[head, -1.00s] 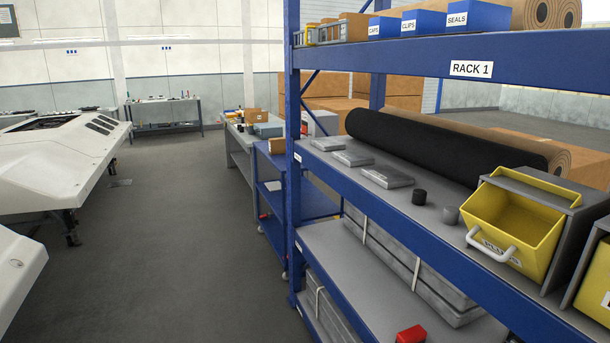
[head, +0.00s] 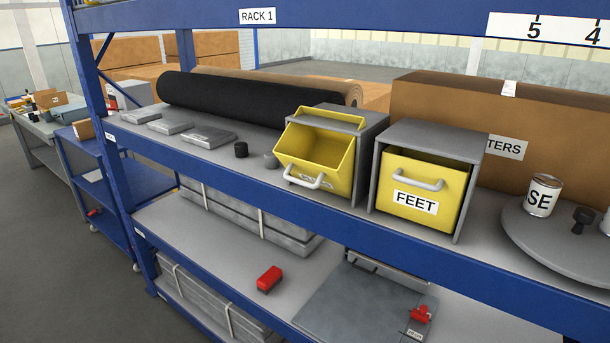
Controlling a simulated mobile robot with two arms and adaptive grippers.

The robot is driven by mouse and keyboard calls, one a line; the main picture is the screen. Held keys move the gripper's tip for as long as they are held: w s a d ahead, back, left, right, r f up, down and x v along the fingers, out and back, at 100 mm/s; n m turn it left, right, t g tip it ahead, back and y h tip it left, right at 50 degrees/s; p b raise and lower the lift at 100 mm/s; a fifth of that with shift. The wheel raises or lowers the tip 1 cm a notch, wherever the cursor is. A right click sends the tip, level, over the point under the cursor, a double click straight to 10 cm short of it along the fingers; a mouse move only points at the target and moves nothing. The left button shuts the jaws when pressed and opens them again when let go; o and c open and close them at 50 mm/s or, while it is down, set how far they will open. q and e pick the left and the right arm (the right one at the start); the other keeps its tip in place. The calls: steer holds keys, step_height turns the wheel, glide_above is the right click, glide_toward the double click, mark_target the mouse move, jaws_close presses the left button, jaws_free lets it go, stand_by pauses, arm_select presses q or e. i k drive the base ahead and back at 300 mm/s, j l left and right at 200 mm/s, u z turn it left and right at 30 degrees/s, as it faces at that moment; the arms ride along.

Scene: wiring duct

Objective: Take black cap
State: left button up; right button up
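A small black cylindrical cap (head: 241,150) stands upright on the rack's middle shelf, in front of the black roll. A grey cap of similar size (head: 271,160) stands just to its right, beside the open yellow bin. Another small black object (head: 583,219) lies on a round grey tray (head: 540,240) at the right; I cannot tell exactly what it is. Neither of my grippers is in view.
A tilted-open yellow bin (head: 318,160) and a closed bin labelled FEET (head: 415,195) stand on the shelf. Flat grey packs (head: 207,138) lie left of the cap. The blue shelf edge (head: 250,196) runs in front. A black roll (head: 250,97) lies behind.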

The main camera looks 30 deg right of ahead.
mark_target(241, 147)
steer(key=i+j+z, duration=0.2)
steer(key=z, duration=0.3)
steer(key=i+j+z, duration=0.15)
steer(key=j+z, duration=0.15)
steer(key=z, duration=0.15)
steer(key=i+j+z, duration=0.15)
steer(key=j+z, duration=0.15)
steer(key=z, duration=0.2)
